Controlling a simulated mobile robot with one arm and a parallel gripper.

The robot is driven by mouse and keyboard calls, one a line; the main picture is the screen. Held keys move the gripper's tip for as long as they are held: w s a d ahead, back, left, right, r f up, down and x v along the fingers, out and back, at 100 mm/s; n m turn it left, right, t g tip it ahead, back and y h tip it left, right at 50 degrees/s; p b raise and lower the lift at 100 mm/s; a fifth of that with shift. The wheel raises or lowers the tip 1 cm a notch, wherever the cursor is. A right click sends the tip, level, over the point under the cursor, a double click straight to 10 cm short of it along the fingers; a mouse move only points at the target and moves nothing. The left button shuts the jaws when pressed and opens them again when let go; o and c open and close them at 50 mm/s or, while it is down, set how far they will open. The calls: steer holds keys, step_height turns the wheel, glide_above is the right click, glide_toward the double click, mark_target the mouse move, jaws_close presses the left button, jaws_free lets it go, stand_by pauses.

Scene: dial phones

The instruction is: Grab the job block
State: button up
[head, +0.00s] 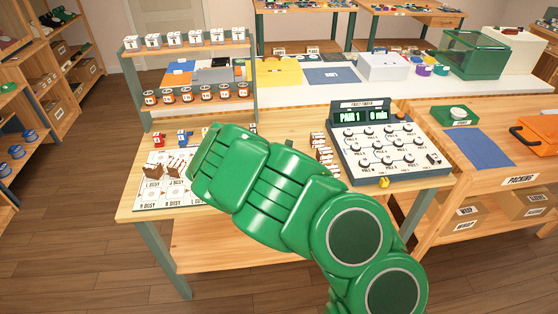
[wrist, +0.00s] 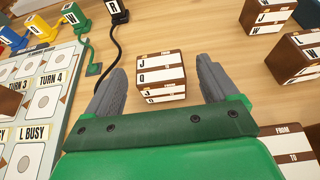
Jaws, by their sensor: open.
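A job block (wrist: 160,74), brown with white label strips reading J and Q, stands on the wooden table in the wrist view. My gripper (wrist: 160,66) is open, with one grey finger to the left of this block and the other to its right. There is a gap on both sides, and I cannot tell whether the fingers are down at its height. In the head view my green arm hides this block and my fingers. More job blocks stand to the right in the wrist view, one (wrist: 268,14) at the top and another (wrist: 297,54) below it.
A white board (wrist: 40,100) with TURN and BUSY spaces lies to the left, with coloured plugs and a black cable (wrist: 100,48) near it. The panel with knobs (head: 385,150) stands right of my arm. A shelf rack (head: 190,70) rises behind the board.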

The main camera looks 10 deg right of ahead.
steer(key=shift+x, duration=0.85)
steer(key=shift+r, duration=0.1)
steer(key=c, duration=1.1)
